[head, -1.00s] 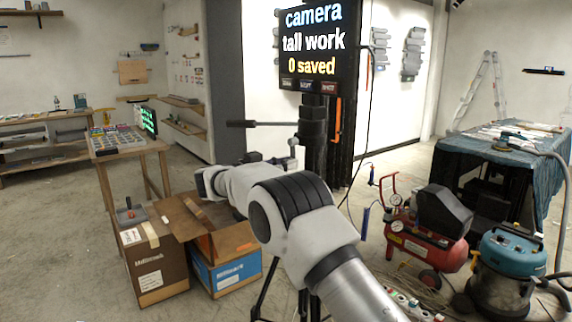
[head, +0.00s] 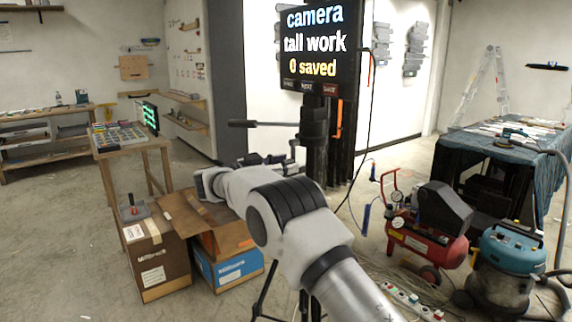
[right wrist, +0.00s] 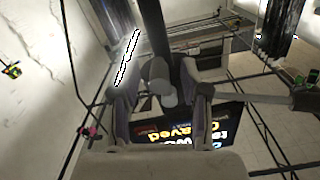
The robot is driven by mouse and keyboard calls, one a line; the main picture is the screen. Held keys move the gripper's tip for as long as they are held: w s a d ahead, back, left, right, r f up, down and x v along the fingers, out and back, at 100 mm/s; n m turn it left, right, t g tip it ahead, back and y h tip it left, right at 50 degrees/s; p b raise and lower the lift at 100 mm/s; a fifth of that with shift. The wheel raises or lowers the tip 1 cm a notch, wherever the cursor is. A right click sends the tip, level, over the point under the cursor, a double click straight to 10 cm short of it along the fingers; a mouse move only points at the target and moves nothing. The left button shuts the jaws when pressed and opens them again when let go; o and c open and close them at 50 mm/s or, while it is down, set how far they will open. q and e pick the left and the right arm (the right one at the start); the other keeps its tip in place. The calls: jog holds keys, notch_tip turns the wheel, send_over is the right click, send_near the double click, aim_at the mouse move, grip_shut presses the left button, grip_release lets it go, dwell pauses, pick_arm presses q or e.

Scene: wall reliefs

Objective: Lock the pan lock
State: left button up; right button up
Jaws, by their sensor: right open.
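The black tripod head (head: 314,122) stands below the screen, with its long pan handle (head: 258,124) pointing left. A small grey knob (head: 294,144), which looks like the pan lock, sits low on the left side of the head. My right gripper (head: 274,160) is just left of it, partly hidden behind my own arm. In the right wrist view, my right gripper (right wrist: 158,84) is open, its two fingers on either side of a grey rounded knob (right wrist: 160,74). I cannot tell whether the fingers touch it. My left gripper is not in view.
The black screen (head: 312,48) with text is above the head. Cardboard boxes (head: 157,270) stand on the floor at left. A red compressor (head: 428,240) and a teal vacuum (head: 512,250) stand at right. A cable hangs beside the tripod.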

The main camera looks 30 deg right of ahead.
jog(key=a, duration=1.1)
jog(key=shift+s+a, duration=0.15)
jog(key=shift+s, duration=0.3)
